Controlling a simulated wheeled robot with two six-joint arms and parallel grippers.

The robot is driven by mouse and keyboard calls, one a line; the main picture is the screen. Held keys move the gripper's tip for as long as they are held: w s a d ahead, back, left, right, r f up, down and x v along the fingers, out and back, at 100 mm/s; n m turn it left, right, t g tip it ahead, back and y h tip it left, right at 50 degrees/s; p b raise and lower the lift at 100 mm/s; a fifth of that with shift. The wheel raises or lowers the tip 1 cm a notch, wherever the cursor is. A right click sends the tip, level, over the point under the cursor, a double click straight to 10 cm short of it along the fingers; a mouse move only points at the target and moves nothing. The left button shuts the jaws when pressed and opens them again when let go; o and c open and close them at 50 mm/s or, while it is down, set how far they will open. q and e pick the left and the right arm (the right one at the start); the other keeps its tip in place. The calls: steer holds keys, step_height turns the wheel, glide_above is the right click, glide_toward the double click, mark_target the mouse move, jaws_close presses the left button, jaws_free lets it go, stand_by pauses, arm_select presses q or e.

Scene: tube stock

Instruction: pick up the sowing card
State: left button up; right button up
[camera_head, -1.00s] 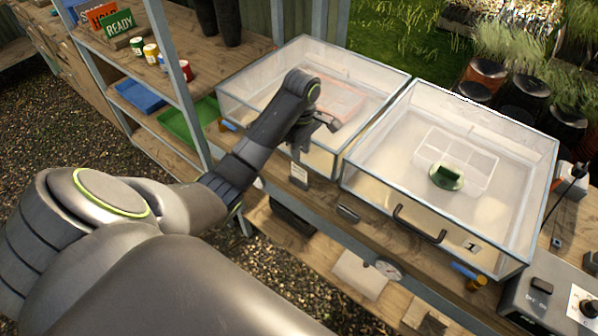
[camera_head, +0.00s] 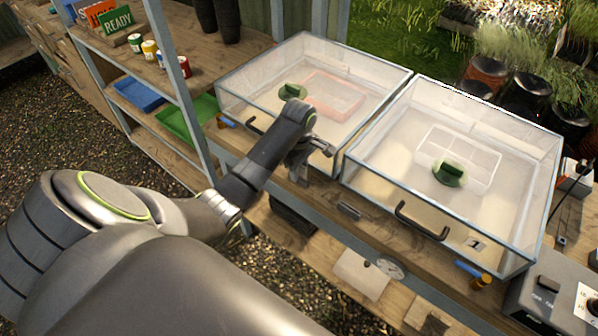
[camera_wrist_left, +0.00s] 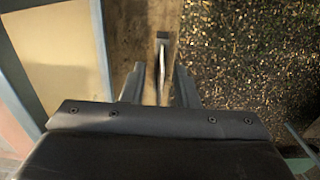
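The sowing card (camera_wrist_left: 161,60) shows nearly edge-on in the left wrist view as a thin pale strip, with a small dark piece at its far end. My left gripper (camera_wrist_left: 160,75) is open, with the card between its two fingers and a gap visible on each side. In the head view my left gripper (camera_head: 298,172) is at the front edge of the wooden bench, in front of the left clear case, and it hides the card there. My right gripper is in neither view.
Two clear lidded cases, left (camera_head: 232,92) and right (camera_head: 372,178), stand side by side on the bench; the right one has a dark handle (camera_head: 421,222). A shelf with a green tray (camera_head: 185,122) stands left. A control box (camera_head: 545,298) is at lower right.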

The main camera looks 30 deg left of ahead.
arm_select(q)
jaws_close()
steer(key=shift+r, duration=0.15)
step_height(320, 180, up, 8)
steer(key=shift+r+p, duration=0.1)
steer(key=shift+p, duration=0.75)
steer(key=shift+r+p, duration=0.8)
steer(key=shift+p, duration=0.1)
